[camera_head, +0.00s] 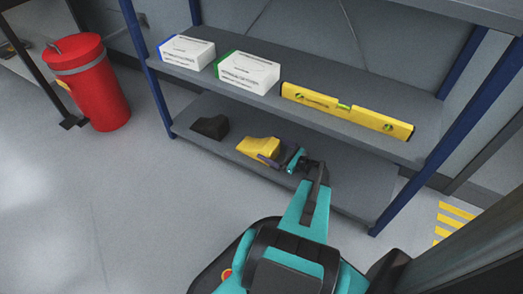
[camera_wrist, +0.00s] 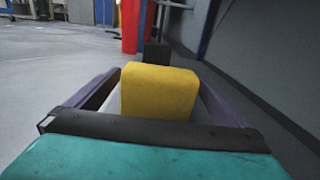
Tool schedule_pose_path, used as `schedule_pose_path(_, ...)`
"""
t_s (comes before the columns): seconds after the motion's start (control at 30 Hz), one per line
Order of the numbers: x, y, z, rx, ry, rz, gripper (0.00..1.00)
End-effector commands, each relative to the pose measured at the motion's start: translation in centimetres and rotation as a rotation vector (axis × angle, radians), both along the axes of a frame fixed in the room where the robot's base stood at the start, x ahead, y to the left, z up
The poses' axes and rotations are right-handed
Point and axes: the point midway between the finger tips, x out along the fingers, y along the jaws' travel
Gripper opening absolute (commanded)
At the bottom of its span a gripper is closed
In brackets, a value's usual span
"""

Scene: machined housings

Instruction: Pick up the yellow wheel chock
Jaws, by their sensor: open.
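The yellow wheel chock (camera_head: 257,148) lies on the bottom shelf of the blue-framed rack in the head view. In the wrist view the chock (camera_wrist: 158,92) stands between the two purple fingers of my gripper (camera_wrist: 160,100). My gripper (camera_head: 268,158) reaches in from the right, low over the bottom shelf. Its fingers are open, one on each side of the chock's near end. A gap shows on the left side in the wrist view. Whether the right finger touches it I cannot tell. The lower part of the chock is hidden by my gripper's palm.
A black wheel chock (camera_head: 210,127) lies left of the yellow one on the bottom shelf (camera_head: 190,112). The upper shelf (camera_head: 265,100) above my arm holds two white boxes and a yellow spirit level (camera_head: 345,108). A red bin (camera_head: 95,85) stands left of the rack.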

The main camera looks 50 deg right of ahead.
Motion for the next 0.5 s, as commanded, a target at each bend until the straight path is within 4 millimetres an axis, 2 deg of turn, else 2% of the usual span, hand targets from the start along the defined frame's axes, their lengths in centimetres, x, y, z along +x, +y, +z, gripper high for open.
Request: schedule_pose_path(0.5, 0.65, 0.16, -0.06, -0.001, 0.000, 0.000, 1.00)
